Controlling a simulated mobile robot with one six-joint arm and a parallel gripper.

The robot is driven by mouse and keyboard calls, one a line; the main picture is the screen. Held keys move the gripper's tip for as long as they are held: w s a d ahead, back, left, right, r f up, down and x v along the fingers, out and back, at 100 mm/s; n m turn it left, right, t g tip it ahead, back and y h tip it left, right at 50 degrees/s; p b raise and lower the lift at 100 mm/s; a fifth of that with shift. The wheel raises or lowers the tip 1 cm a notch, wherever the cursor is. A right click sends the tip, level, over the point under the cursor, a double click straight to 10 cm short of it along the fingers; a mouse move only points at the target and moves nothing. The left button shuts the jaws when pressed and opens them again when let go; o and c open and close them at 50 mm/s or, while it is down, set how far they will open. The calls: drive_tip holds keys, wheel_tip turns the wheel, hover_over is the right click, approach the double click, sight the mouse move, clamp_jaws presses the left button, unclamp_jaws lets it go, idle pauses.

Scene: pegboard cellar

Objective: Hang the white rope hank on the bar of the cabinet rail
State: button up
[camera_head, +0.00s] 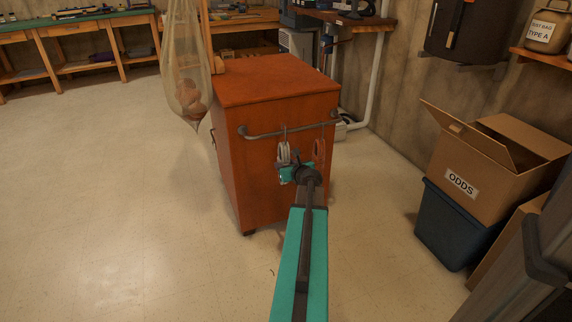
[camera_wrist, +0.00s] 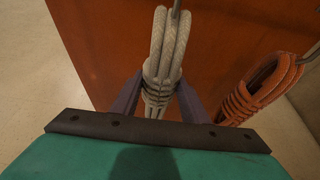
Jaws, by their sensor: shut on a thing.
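The white rope hank (camera_head: 284,153) is upright in front of the orange cabinet (camera_head: 240,165). My gripper (camera_wrist: 158,98) is shut on its lower, wrapped part in the wrist view. A thin metal hook rises from the hank's top loop. In the head view this hook reaches the grey bar of the cabinet rail (camera_head: 262,135). I cannot tell whether it is over the bar or just in front of it. In the head view my wrist partly hides the gripper and the hank's lower end.
An orange-red rope hank (camera_head: 319,150) hangs from the bar, close to the right of the white one; it also shows in the wrist view (camera_wrist: 262,88). A net bag (camera_head: 186,65) hangs left of the cabinet. A cardboard box (camera_head: 480,170) on a blue bin (camera_head: 445,230) stands right.

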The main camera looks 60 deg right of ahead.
drive_tip(key=shift+f+b, duration=0.3)
drive_tip(key=shift+f, duration=0.5)
drive_tip(key=o, duration=1.3)
drive_tip(key=shift+a, duration=0.1)
drive_tip(key=p+v, duration=0.5)
drive_tip(key=v, duration=0.6)
drive_tip(key=shift+s+r, duration=0.2)
drive_tip(key=shift+s+a+p, duration=0.1)
drive_tip(key=shift+p, duration=0.65)
